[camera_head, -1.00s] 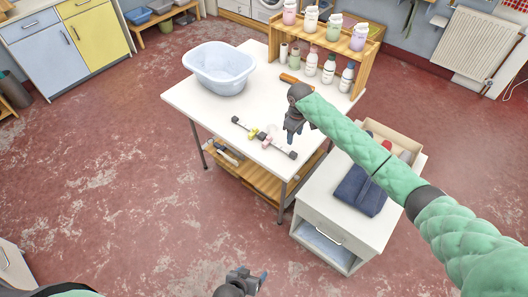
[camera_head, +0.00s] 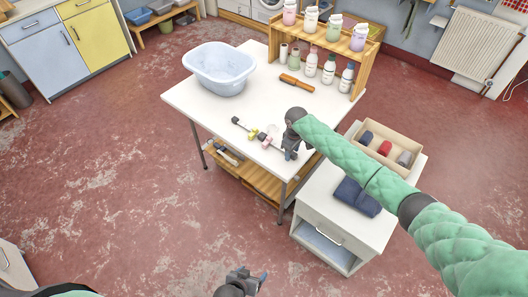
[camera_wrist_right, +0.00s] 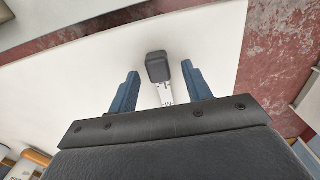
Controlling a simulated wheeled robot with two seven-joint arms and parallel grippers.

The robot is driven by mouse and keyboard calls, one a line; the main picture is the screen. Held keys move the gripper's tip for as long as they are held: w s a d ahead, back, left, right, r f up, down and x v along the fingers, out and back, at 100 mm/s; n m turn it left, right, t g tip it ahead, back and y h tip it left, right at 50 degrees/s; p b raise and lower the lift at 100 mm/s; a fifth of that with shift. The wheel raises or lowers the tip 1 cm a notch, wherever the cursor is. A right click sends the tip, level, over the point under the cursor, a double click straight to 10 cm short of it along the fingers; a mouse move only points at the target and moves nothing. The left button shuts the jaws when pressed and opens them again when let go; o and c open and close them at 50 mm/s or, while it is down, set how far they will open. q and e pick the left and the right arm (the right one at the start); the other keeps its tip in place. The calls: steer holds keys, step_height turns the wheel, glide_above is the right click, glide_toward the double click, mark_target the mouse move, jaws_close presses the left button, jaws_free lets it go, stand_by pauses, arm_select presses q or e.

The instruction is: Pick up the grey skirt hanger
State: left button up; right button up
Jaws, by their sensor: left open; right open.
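The grey skirt hanger (camera_head: 243,126) lies on the white table near its front edge, a thin bar with dark end clips. Small yellow and pink pieces sit at its middle. My right gripper (camera_head: 290,156) is over the hanger's right end and hides it in the head view. In the right wrist view my open right gripper (camera_wrist_right: 160,70) has the hanger's dark end clip (camera_wrist_right: 157,67) between and slightly beyond its blue fingertips, with a gap on each side. My left gripper (camera_head: 256,277) is open and empty at the bottom, away from the table.
A white cabinet (camera_head: 335,222) to the right bears folded dark cloth (camera_head: 357,196) and an open box (camera_head: 392,133).

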jaws_close()
steer(key=shift+r, duration=0.1)
step_height(320, 180, up, 10)
stand_by(0.6)
step_height(320, 180, down, 7)
steer(key=shift+f, duration=0.1)
stand_by(0.4)
steer(key=shift+f, duration=0.1)
steer(key=shift+f, duration=1.35)
